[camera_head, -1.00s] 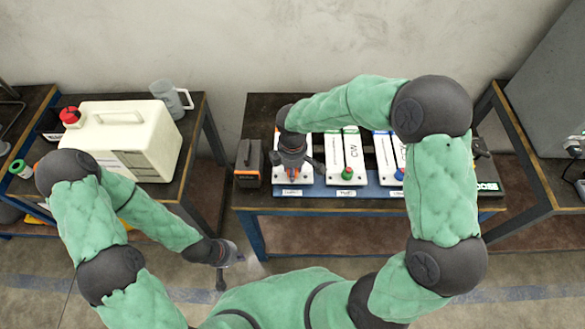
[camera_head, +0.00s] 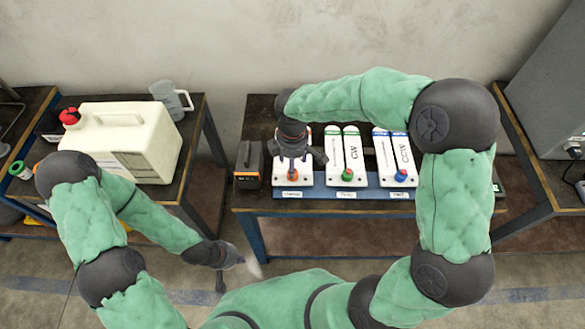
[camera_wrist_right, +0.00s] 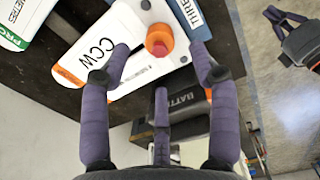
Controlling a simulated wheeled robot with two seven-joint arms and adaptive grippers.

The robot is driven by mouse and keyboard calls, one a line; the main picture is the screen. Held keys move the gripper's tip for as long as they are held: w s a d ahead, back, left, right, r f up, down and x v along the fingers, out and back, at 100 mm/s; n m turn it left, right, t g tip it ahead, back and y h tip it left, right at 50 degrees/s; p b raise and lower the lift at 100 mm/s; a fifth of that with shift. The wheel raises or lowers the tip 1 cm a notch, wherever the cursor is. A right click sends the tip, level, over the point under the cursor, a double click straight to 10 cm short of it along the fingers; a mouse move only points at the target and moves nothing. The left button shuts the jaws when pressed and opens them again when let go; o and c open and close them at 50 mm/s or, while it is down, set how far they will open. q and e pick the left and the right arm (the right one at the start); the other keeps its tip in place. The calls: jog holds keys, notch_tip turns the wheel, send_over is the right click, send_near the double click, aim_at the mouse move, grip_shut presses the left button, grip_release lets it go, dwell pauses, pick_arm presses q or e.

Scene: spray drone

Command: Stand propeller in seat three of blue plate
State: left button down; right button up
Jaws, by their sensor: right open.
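The blue plate (camera_head: 330,191) lies along the front of the middle table, with labels on its front strip. My right gripper (camera_head: 298,158) is open above the orange-knobbed piece. My left gripper (camera_head: 238,271) is open and empty, low in front of the tables.
A dark battery box (camera_head: 248,165) stands just left of the plate. A white canister (camera_head: 125,140) and a grey jug (camera_head: 172,98) stand on the left table. A grey cabinet (camera_head: 550,85) is at right. Floor between tables is clear.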

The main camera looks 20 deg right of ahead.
notch_tip(320, 180, up, 6)
jog(key=shift+r, duration=0.15)
dwell(0.9)
